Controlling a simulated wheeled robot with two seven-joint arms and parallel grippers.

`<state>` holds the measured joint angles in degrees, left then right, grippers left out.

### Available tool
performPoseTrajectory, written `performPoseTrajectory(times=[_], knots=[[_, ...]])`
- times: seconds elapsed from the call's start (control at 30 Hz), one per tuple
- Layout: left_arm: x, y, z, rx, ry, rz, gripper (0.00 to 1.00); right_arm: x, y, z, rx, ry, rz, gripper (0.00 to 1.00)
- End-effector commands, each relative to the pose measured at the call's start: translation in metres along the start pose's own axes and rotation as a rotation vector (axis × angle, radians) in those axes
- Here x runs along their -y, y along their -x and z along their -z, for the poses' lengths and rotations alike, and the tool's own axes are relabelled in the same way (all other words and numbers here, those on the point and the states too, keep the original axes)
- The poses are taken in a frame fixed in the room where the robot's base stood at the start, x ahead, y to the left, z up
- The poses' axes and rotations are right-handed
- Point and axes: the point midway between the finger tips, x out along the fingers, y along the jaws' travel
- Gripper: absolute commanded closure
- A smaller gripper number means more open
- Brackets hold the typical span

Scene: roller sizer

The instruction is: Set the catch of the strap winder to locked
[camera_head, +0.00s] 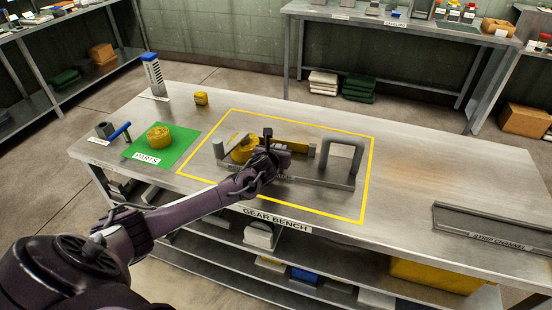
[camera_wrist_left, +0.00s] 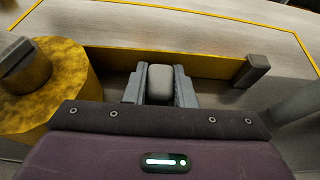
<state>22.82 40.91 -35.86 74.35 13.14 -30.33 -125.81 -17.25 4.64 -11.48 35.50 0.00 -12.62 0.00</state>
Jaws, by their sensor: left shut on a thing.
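The strap winder (camera_head: 335,180) stands inside the yellow outline on the bench, with a grey base and a grey arch at its right. Its yellow strap roll (camera_head: 240,152) is at the left, and shows large at the left of the wrist view (camera_wrist_left: 70,80). A yellow strip (camera_wrist_left: 205,64) runs right from the roll to a small dark grey block (camera_wrist_left: 252,70). My left gripper (camera_head: 277,152) is over the middle of the winder. In the wrist view its fingers (camera_wrist_left: 160,86) are shut on a grey rounded knob (camera_wrist_left: 160,84). Whether this knob is the catch is unclear; its lower part is hidden.
A green parts mat (camera_head: 175,133) with a yellow roll (camera_head: 159,137), a blue-handled tool (camera_head: 121,132) and a slotted tower (camera_head: 153,75) are at the left. A strip channel (camera_head: 490,228) lies at the right; bench between is clear.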

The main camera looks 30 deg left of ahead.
Motion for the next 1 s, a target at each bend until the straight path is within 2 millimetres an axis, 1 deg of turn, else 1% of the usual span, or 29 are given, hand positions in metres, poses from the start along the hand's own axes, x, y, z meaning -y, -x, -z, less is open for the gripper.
performPoseTrajectory(times=[0.2,0.23,0.3,0.4,0.67,0.77,0.87,1.0], knots=[[-0.001,0.001,0.000,-0.001,0.000,-0.001,1.00,-0.001,0.001,0.000,0.000,0.001,-0.001,0.51],[-0.001,0.001,0.000,-0.001,0.000,-0.001,0.74,-0.001,0.001,0.000,0.000,0.001,-0.001,0.51],[-0.001,0.001,0.000,-0.001,0.000,-0.001,0.65,-0.001,0.001,0.000,0.000,0.001,-0.001,0.51],[-0.001,0.001,0.000,-0.001,-0.001,-0.001,0.55,-0.001,0.001,0.000,0.000,0.001,-0.001,0.51],[0.000,0.001,0.000,0.000,-0.001,-0.001,0.55,-0.001,0.001,0.001,-0.001,0.001,-0.001,0.51],[-0.001,0.006,0.000,0.001,-0.002,-0.001,0.55,-0.001,0.001,0.001,-0.001,0.000,-0.001,0.51],[-0.001,0.016,0.001,0.000,-0.003,0.000,0.55,-0.001,0.001,0.001,-0.001,0.000,-0.001,0.51],[-0.001,0.037,0.001,0.000,-0.004,0.001,0.55,0.000,-0.001,0.001,-0.002,0.000,-0.001,0.51]])
